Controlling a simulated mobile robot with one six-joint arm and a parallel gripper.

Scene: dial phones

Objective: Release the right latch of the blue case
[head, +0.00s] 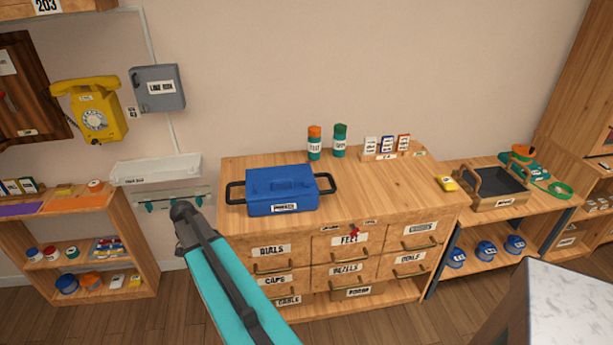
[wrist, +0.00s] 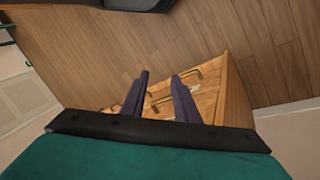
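The blue case (head: 281,187) sits closed on top of the wooden drawer cabinet (head: 400,180), left of its middle. It has black loop handles at its left and right ends and a white label on its front. Its latches are too small to make out. In the head view my teal arm rises in front of the cabinet, left of and below the case; my gripper cannot be made out there. In the wrist view my gripper (wrist: 160,77) has its two dark purple fingers apart with nothing between them. Beyond them are drawer fronts with brass handles; the case is not in that view.
Orange-topped (head: 314,143) and green-topped (head: 340,141) bottles and a card rack (head: 392,150) stand at the cabinet's back. The cabinet top right of the case is mostly clear. A yellow phone (head: 90,112) hangs at the left. A pale-topped grey block (head: 570,300) fills the lower right.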

